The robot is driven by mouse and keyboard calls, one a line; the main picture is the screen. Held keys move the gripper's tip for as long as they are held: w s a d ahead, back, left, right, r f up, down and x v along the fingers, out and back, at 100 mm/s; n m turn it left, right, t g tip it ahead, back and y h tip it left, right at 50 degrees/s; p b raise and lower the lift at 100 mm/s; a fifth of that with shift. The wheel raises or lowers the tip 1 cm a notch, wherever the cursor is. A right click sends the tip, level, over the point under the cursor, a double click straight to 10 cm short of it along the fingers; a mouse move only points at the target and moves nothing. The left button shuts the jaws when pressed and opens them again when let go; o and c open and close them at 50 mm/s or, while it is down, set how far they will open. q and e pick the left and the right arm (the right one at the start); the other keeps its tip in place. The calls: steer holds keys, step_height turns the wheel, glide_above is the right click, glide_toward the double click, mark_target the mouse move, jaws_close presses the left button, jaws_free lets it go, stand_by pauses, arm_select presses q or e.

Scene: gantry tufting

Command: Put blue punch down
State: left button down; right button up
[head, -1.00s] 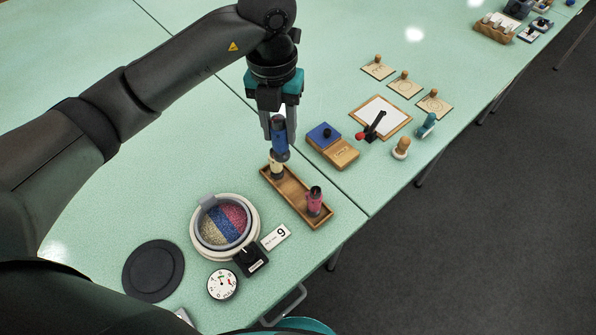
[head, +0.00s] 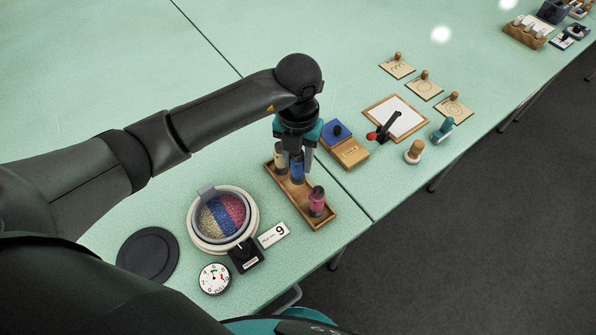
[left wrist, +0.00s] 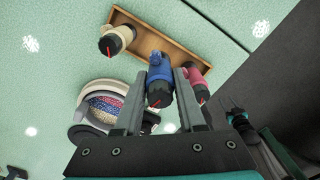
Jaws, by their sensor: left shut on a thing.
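The blue punch (head: 297,170) is upright between the fingers of my left gripper (head: 295,160), which is shut on it. It is at the middle of the wooden tray (head: 325,217), between the cream punch (head: 280,158) and the pink punch (head: 317,201). I cannot tell whether its lower end touches the tray floor. In the left wrist view the blue punch (left wrist: 159,80) is between the two fingers, with the cream punch (left wrist: 117,38) to the left and the pink punch (left wrist: 195,80) to the right, partly hidden by a finger.
A round hoop holder with striped tufting (head: 222,216), a dial (head: 214,278) and a black disc (head: 148,255) lie left of the tray. The table's front edge is near the tray.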

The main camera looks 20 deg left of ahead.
mark_target(298, 172)
arm_select(q)
steer(key=shift+f+b, duration=0.3)
steer(key=shift+f, duration=2.1)
steer(key=shift+f, duration=0.1)
steer(key=c, duration=1)
jaws_free()
steer(key=shift+f, duration=0.1)
steer(key=o, duration=0.5)
steer(key=shift+r, duration=0.2)
step_height(298, 172, up, 12)
steer(key=shift+p, duration=0.6)
